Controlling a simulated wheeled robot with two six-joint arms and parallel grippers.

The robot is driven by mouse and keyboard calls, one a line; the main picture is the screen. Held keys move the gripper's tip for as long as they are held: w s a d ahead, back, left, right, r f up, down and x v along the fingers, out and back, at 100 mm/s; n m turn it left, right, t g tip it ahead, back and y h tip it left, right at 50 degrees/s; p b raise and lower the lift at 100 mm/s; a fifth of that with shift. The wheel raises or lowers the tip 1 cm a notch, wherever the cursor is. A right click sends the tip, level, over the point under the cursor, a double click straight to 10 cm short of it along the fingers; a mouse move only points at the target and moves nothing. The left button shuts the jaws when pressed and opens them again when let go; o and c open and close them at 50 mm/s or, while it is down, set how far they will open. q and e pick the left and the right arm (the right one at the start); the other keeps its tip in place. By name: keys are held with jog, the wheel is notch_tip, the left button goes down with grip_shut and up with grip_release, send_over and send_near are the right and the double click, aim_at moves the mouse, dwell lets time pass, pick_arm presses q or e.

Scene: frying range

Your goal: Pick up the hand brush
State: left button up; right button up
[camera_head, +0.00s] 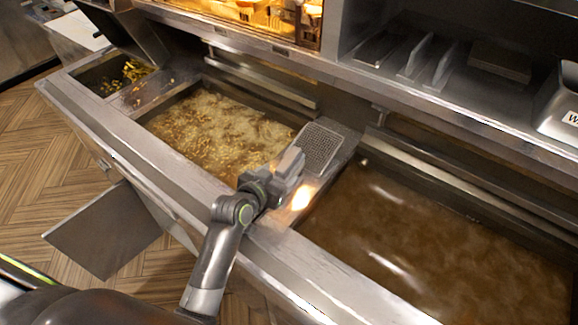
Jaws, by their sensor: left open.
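No object shows clearly as a hand brush. A grey rectangular piece with a dotted face (319,146) lies on the metal divider between the two fryer vats; I cannot tell whether it is the brush. My left gripper (293,163) is over the divider, close to the near left side of this piece, and is open. Its fingers and wrist hide part of the divider, and I cannot tell whether they touch the piece. My right gripper is not in view.
A bubbling oil vat (215,125) lies left of the divider and a calmer oil vat (430,245) right of it. The metal front rim (150,157) runs below my arm. A shelf with metal dividers (425,62) stands behind. An open cabinet door (103,230) juts over the wood floor.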

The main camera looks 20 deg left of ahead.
aim_at(286, 168)
pick_arm(q)
jog(key=shift+w+d+f+p, duration=0.1)
jog(key=shift+w+p, duration=0.35)
jog(key=shift+w, duration=0.25)
jog(key=shift+p+x, duration=0.55)
jog(key=shift+x, duration=1.45)
jog(key=shift+f, duration=0.1)
jog(key=c, duration=1.1)
